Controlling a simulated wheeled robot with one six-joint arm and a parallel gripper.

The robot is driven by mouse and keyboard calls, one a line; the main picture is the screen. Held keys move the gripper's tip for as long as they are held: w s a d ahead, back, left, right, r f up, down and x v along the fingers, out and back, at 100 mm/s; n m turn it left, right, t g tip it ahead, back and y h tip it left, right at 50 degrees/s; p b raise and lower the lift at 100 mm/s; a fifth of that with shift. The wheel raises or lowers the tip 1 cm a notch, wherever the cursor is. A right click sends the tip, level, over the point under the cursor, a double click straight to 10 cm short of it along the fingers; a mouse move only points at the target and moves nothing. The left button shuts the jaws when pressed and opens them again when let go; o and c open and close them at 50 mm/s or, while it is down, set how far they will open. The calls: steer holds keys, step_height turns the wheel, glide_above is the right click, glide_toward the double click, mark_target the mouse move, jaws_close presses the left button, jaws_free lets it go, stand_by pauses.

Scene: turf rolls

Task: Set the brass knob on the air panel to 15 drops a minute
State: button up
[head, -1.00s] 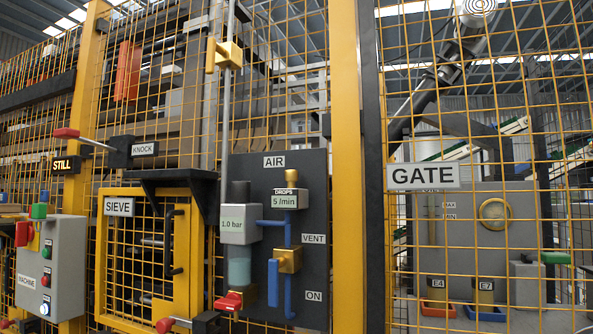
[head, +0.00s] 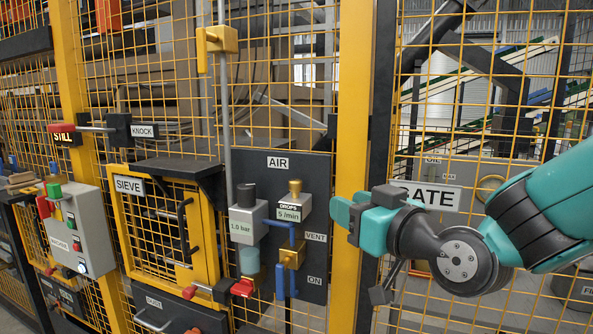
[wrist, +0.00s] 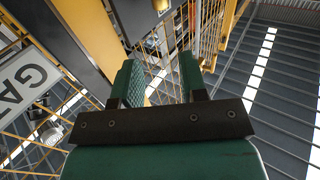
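The dark air panel (head: 315,165) hangs on the fence in the head view. Its small brass knob (head: 295,187) stands on top of the drops unit (head: 290,212), whose display reads 5 /min. My gripper (head: 352,213) is right of the panel, in front of the yellow post and the GATE sign's left edge. It touches neither knob nor panel as far as I can see. In the wrist view my gripper (wrist: 157,80) has its two green fingers apart with nothing between them. A blurred brass-coloured part shows beyond the fingers; I cannot tell if it is the knob.
Beside the knob is a grey 1.0 bar unit (head: 248,222) with a dark top. Below are a brass valve block (head: 291,254), a blue lever (head: 280,281) and a red handle (head: 242,288). The yellow post (head: 352,100) and GATE sign (head: 425,195) stand right of the panel.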

mark_target(299, 183)
steer(key=p+x, duration=0.6)
steer(key=x, duration=0.9)
steer(key=shift+s+a+p, duration=0.1)
steer(key=shift+p, duration=0.3)
steer(key=shift+w+a, duration=0.2)
steer(key=shift+w, duration=0.1)
steer(key=shift+c, duration=0.4)
steer(key=c, duration=0.6)
